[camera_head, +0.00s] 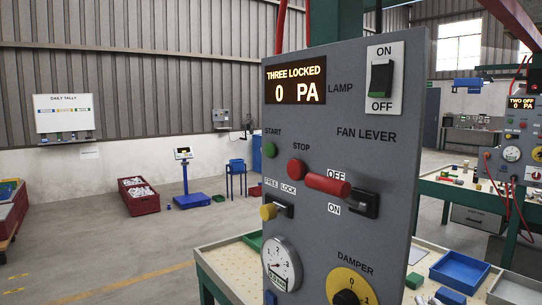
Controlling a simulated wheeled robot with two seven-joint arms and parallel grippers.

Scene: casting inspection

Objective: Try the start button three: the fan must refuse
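A grey control panel (342,135) stands close in front of me. Its lit display (296,81) reads "THREE LOCKED" and "0 PA". The green start button (270,150) is at the panel's left, with the red stop button (297,168) to its right and slightly lower. The red-handled fan lever (328,184) juts out between its OFF and ON labels. A yellow knob (268,211) sits at the FREE/LOCK slot; I cannot tell its setting. The round gauge (281,264) has its needle near the low numbers. Neither gripper is in view.
A lamp rocker switch (382,78) is at the panel's upper right and a yellow damper dial (352,288) at its bottom. Another panel (515,135) reading "TWO OFF" stands at right. Open floor is at left.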

